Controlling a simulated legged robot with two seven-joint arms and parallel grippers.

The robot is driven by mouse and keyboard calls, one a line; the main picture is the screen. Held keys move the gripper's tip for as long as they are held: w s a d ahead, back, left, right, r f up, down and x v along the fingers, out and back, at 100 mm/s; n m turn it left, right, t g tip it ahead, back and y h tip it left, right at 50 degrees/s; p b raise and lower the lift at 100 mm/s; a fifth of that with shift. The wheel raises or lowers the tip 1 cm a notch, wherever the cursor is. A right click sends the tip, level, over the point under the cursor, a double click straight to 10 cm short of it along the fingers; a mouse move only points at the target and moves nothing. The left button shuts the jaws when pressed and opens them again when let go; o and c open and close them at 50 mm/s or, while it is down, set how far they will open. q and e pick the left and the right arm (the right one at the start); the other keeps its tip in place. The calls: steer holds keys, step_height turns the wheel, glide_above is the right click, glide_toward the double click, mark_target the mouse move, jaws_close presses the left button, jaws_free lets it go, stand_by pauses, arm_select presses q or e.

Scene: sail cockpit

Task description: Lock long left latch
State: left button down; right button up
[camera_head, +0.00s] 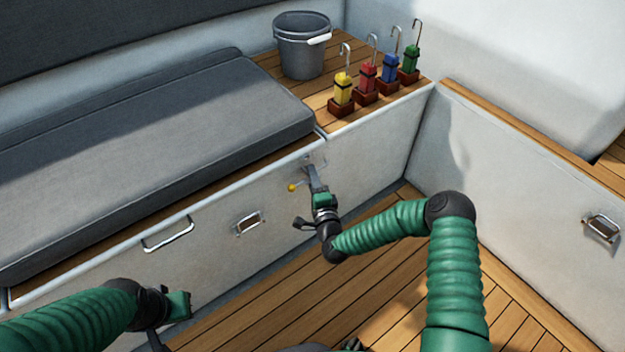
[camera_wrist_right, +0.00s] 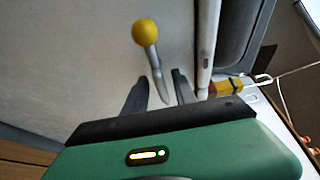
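A latch lever with a yellow ball knob (camera_head: 292,187) is on the white locker front, below the right end of the grey cushion. In the right wrist view its yellow ball (camera_wrist_right: 145,32) tops a slim metal lever (camera_wrist_right: 154,68). My right gripper (camera_head: 311,175) is at this latch and hides part of it. In the right wrist view my right gripper (camera_wrist_right: 160,82) has its two dark fingers apart, with the lever's lower end in the gap between them; contact is unclear. My left gripper (camera_head: 177,308) is low at the left, away from the latch; its fingers are unclear.
The locker front also has a bar handle (camera_head: 168,233) and a small recessed fitting (camera_head: 248,223). A grey bucket (camera_head: 302,45) and several coloured hooked blocks stand on the wooden ledge (camera_head: 345,121). Another fitting (camera_head: 602,228) is on the right wall. The wooden floor (camera_head: 270,305) looks clear.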

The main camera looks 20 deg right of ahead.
steer(key=shift+c, duration=0.3)
steer(key=shift+a, duration=0.1)
jaws_close()
steer(key=shift+s+f, duration=0.1)
steer(key=shift+f, duration=0.1)
stand_by(0.8)
